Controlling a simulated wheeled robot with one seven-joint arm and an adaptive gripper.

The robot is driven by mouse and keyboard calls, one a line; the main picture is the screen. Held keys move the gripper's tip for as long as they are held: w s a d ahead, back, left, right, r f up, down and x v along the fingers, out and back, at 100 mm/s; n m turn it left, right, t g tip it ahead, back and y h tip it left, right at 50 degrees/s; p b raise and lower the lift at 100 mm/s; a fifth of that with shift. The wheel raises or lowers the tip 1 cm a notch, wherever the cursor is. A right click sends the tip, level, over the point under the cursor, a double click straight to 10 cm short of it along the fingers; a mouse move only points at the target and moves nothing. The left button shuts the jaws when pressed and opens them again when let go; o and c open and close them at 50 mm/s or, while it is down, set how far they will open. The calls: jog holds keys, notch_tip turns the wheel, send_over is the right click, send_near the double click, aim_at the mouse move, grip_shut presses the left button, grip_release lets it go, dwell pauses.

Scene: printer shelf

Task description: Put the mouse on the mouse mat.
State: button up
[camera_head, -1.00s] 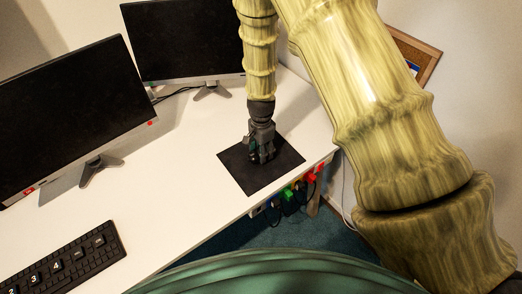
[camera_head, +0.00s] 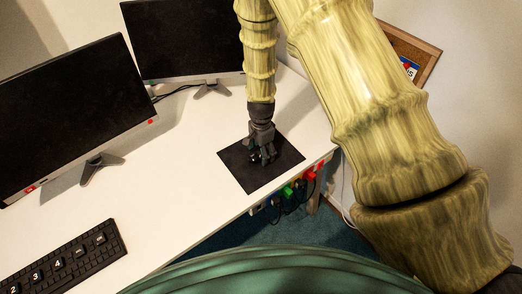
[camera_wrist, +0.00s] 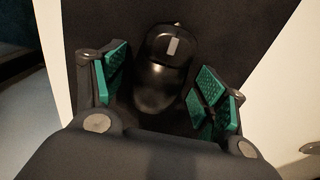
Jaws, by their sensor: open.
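The black mouse (camera_wrist: 165,72) lies on the dark mouse mat (camera_wrist: 225,25) in the wrist view, with its grey wheel area towards the top. My gripper (camera_wrist: 160,88) is open, its green-padded fingers on either side of the mouse with gaps between pads and mouse. In the head view the square black mat (camera_head: 242,181) lies near the right front edge of the white desk. My gripper (camera_head: 262,158) points down over the mat there; the mouse is hard to tell from the dark fingers and mat in that view.
Two black monitors (camera_head: 70,110) (camera_head: 185,40) stand at the back and left of the white desk (camera_head: 175,190). A black keyboard (camera_head: 68,262) lies at the front left. Coloured plugs and cables (camera_head: 290,193) hang under the desk edge beside the mat. The desk between keyboard and mat is clear.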

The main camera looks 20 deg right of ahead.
notch_tip(320, 180, up, 12)
jog(key=b, duration=0.3)
jog(key=shift+r, duration=0.15)
dwell(0.4)
